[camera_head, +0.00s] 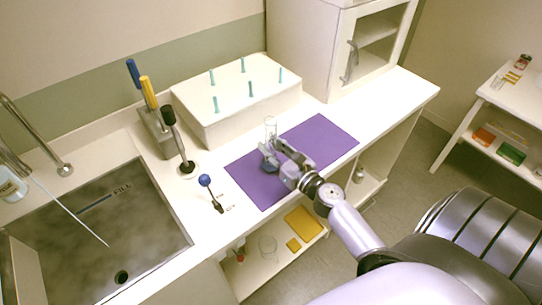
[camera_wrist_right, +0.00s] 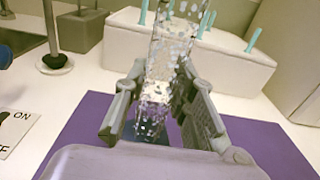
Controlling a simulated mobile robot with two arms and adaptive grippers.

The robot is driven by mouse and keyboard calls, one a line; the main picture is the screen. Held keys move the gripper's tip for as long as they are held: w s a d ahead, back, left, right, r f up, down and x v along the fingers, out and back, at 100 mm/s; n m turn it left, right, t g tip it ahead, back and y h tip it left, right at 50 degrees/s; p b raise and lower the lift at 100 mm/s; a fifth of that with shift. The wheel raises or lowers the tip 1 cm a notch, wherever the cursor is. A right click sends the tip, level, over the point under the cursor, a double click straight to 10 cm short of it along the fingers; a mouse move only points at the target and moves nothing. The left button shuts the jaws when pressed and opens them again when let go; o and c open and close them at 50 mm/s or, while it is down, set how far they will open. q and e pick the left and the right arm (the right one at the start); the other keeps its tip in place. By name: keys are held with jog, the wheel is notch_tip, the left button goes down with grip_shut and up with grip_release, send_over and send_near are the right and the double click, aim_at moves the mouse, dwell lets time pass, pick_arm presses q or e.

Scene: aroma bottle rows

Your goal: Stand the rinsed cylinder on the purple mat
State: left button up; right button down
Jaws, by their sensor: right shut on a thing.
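The purple mat (camera_head: 316,139) lies on the white counter, right of the sink. The clear cylinder (camera_head: 270,127) is upright over the mat in the head view. My right gripper (camera_head: 271,158) is shut on it, low on its body. In the right wrist view the cylinder (camera_wrist_right: 165,65) stands between the fingers of my right gripper (camera_wrist_right: 158,108), with pale droplets on its wall. A bluish base shows partly below the fingers. I cannot tell whether the base touches the mat (camera_wrist_right: 262,140). My left gripper is not in view.
A white peg block (camera_head: 236,108) with several teal pegs stands behind the mat. A blue-knobbed lever (camera_head: 207,185) and a dark-topped post (camera_head: 180,145) stand left of it, beside the sink (camera_head: 95,225). The mat's far right part is bare.

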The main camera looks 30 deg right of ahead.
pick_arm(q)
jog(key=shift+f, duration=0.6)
pick_arm(e)
jog(key=shift+f, duration=1.05)
jog(key=shift+f+b, duration=0.15)
jog(key=shift+b, duration=0.2)
jog(key=c, duration=1.3)
grip_release()
jog(key=shift+c, duration=0.2)
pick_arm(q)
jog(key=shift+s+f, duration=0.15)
pick_arm(e)
jog(key=shift+r, duration=0.25)
jog(key=s+b, duration=0.1)
jog(key=s, duration=0.2)
jog(key=s+b, duration=0.1)
jog(key=s, duration=0.3)
jog(key=s+b, duration=0.1)
jog(key=s, duration=0.2)
jog(key=shift+s+d+f, duration=0.3)
jog(key=shift+d, duration=0.1)
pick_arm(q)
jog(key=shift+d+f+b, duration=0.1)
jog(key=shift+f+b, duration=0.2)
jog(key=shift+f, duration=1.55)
pick_arm(e)
jog(key=shift+s+r, duration=0.2)
jog(key=shift+s, duration=0.5)
